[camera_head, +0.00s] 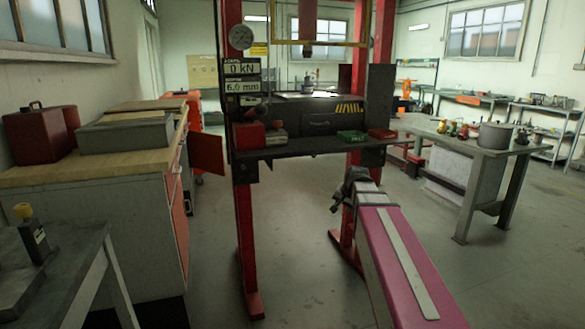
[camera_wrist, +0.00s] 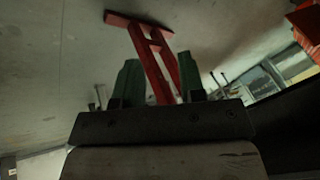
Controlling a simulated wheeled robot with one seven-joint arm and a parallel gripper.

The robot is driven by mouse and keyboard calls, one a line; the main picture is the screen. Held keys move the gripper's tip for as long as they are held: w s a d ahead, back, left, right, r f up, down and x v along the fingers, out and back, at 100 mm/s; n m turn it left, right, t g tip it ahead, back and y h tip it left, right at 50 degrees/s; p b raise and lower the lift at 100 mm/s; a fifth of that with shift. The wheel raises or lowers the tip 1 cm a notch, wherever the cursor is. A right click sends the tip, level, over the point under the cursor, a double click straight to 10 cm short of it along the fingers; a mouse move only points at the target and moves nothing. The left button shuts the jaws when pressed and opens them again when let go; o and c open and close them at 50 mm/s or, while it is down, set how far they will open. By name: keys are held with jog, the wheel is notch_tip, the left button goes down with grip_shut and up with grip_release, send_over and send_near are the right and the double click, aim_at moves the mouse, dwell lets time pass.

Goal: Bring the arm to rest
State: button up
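My arm reaches forward from the lower right of the head view, with a magenta link nearest the camera. My gripper (camera_head: 345,190) is at its far end, dark and small, below the front edge of the press bed (camera_head: 310,147). In the wrist view my gripper (camera_wrist: 161,80) shows two dark green fingers standing apart. Nothing is held between them. A red leg of the press frame (camera_wrist: 150,60) shows beyond and between the fingers, over the grey floor. The fingertips are too small to make out in the head view.
The red press (camera_head: 245,230) stands ahead, its displays reading 0 kN and 6.0 mm. A green block (camera_head: 351,136) and a red piece (camera_head: 382,134) lie on its bed. A wooden-topped cabinet (camera_head: 90,170) is left; a table with a pot (camera_head: 495,136) is right. Floor between is clear.

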jog(key=s+f+n+g+h, duration=0.1)
jog(key=s+f+n+g, duration=0.4)
jog(key=s+f, duration=1.5)
jog(key=shift+a+f+n+h, duration=0.2)
jog(key=shift+f+n+h, duration=0.15)
jog(key=shift+f, duration=0.45)
